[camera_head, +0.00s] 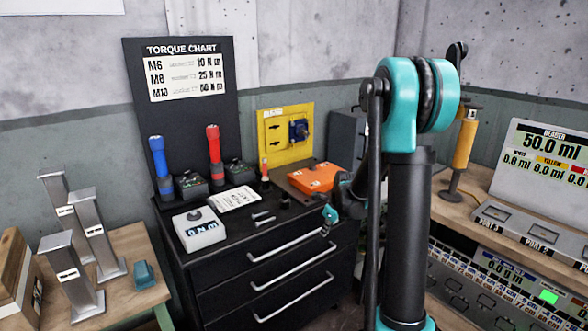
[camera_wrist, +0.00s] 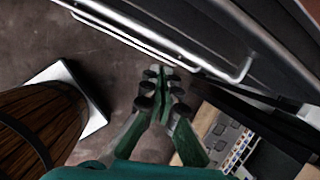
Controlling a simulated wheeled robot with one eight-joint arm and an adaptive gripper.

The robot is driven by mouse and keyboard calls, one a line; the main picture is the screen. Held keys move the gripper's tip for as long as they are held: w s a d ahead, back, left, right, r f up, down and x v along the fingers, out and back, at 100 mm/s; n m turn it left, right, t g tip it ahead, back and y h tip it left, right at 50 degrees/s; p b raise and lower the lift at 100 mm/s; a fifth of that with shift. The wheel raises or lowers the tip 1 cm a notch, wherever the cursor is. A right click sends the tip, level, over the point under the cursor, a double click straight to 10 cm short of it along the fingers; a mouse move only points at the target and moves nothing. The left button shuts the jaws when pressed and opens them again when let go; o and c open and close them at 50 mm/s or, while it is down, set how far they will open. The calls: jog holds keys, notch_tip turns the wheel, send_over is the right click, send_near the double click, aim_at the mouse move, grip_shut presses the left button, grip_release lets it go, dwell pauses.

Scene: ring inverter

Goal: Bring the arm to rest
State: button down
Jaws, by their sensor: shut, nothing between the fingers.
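My arm (camera_head: 403,120) rises on the right side of the head view, teal at the top with dark links. A dark link bends down and left behind it to my gripper (camera_head: 331,214), a small teal shape in front of the black drawer cabinet's top edge. In the wrist view my gripper (camera_wrist: 160,82) has green fingers with dark pads, closed together and empty. The fingers hang over the brown floor (camera_wrist: 95,45), with cabinet handles beyond them. The gripper looks apart from the handles, but the exact gap cannot be told.
The black cabinet (camera_head: 225,288) carries flashlight-like tools, a white box (camera_head: 200,229) and an orange case (camera_head: 315,177). A wooden table (camera_head: 120,245) with metal stands is left; a bench (camera_head: 490,220) with a display is right. A wooden barrel-like object (camera_wrist: 40,120) stands left in the wrist view.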

jog(key=s+d+r+n+h, duration=0.1)
jog(key=s+d+n, duration=0.1)
jog(key=s+n, duration=1.1)
jog(key=s+d+r+n+h, duration=0.1)
jog(key=s+d+n, duration=0.1)
jog(key=s+n, duration=1)
jog(key=shift+s+n+t, duration=0.3)
jog(key=shift+s+n, duration=0.1)
jog(key=shift+s, duration=0.9)
jog(key=shift+r, duration=0.1)
